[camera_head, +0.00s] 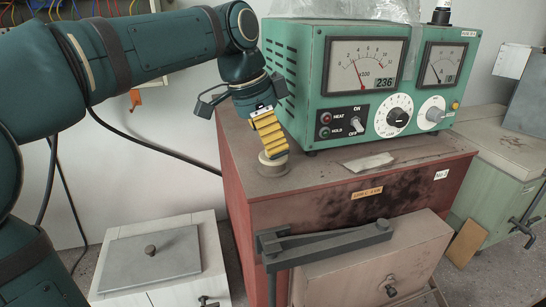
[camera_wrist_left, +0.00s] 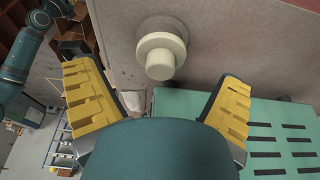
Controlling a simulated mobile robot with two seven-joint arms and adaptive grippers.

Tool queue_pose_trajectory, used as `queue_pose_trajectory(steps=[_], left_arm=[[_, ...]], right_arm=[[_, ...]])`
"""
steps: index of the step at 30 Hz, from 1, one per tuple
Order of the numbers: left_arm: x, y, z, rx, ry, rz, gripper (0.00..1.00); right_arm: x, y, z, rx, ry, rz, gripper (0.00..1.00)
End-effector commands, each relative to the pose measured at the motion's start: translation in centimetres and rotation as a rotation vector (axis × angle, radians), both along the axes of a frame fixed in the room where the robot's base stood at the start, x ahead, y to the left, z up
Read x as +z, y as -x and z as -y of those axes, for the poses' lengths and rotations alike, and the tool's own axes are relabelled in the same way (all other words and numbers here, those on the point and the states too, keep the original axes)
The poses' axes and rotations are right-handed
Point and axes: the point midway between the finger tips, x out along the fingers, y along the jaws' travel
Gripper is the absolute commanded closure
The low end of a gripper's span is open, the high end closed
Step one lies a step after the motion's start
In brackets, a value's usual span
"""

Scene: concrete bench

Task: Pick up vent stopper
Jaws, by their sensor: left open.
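The vent stopper is a cream, round knob (camera_head: 272,165) on the left front part of the red furnace's top. In the left wrist view, its pale stepped cap (camera_wrist_left: 161,56) stands out from a wider round base. My left gripper (camera_head: 274,149), with yellow ridged finger pads, is just above the stopper in the head view and partly covers it. In the left wrist view, the pads stand wide apart on either side of the stopper, with nothing between them touching it. My right gripper is not in view.
A green meter box (camera_head: 311,90) stands close to the right of my left gripper. A red furnace (camera_head: 236,188) bears both. A grey handle arm (camera_head: 330,243) sticks out in front. A white cabinet (camera_head: 188,218) stands lower left. A paper scrap (camera_head: 372,162) lies before the box.

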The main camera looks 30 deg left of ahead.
Motion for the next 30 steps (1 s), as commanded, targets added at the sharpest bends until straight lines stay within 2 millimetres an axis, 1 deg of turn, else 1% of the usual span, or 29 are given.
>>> queue_pose_trajectory(steps=[1,3,8,11,17,20,21,23,24,30], left_arm=[[-0.9,-0.2,0.2,-0.001,0.000,-0.004,0.05],[-1.9,-0.5,0.5,-0.001,0.000,-0.004,0.05],[-3.7,-0.9,0.8,-0.001,0.000,-0.004,0.05],[-4.0,-1.1,0.9,0.000,-0.001,-0.001,0.05],[-4.0,-1.1,0.9,0.000,0.000,0.000,0.05],[-4.0,-1.1,0.9,0.000,0.000,0.000,0.36],[-4.0,-1.1,0.9,0.000,-0.001,-0.001,0.50],[-4.0,-1.1,0.9,0.000,-0.001,-0.001,0.71],[-4.0,-1.1,0.9,0.000,-0.001,-0.001,0.79],[-4.0,-1.1,0.9,0.000,0.000,0.000,0.79]], right_arm=[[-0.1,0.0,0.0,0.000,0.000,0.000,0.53],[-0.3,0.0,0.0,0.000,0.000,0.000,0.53],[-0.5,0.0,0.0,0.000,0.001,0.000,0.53],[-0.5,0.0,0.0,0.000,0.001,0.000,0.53],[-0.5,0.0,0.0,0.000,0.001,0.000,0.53],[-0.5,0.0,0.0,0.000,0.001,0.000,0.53],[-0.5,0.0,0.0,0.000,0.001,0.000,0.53],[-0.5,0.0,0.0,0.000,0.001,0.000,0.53],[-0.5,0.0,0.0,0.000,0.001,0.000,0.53],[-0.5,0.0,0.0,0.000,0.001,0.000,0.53]])
